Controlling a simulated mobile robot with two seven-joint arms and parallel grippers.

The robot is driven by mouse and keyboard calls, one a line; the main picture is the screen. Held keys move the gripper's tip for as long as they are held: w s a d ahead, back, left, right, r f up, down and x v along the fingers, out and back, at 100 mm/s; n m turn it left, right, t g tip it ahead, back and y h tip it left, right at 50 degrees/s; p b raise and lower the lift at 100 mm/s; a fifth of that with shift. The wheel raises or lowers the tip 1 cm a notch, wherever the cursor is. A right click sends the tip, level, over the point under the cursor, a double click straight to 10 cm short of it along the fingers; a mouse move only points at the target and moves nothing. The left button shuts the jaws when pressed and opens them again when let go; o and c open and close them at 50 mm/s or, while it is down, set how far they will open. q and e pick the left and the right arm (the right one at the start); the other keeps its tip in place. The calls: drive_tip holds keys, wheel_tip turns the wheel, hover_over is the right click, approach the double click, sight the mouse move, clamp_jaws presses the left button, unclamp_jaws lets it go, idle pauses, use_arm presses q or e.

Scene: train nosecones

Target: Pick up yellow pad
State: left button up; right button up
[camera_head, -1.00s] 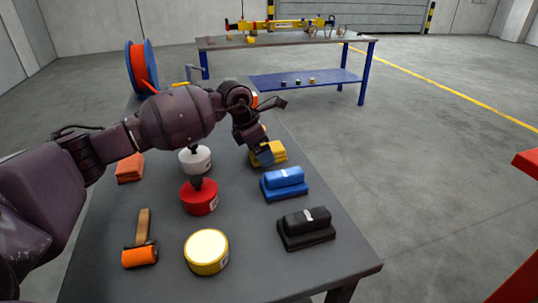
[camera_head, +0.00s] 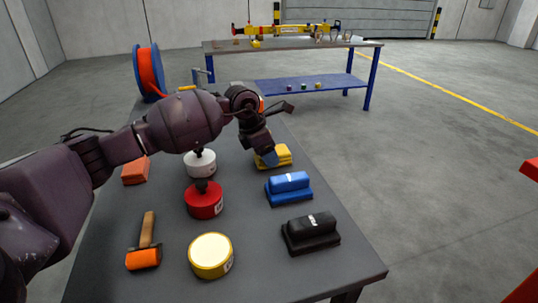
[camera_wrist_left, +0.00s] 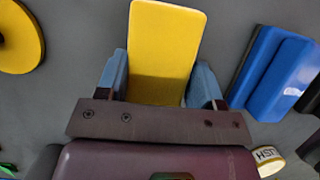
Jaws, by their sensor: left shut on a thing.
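The yellow pad (camera_head: 284,153) is at the far right part of the grey table in the head view, partly hidden by my left gripper (camera_head: 268,159). In the left wrist view the yellow pad (camera_wrist_left: 164,45) sits between the two blue fingers of my left gripper (camera_wrist_left: 166,85), one on each side. The left gripper is shut on the pad. I cannot tell whether the pad is clear of the table. My right gripper is not in view.
A blue pad (camera_head: 288,187) and a black pad (camera_head: 311,231) stand nearer on the table (camera_head: 195,285).

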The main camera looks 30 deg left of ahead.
use_arm(q)
wheel_tip(320, 180, up, 20)
drive_tip(key=p, duration=0.2)
drive_tip(key=shift+f, duration=0.2)
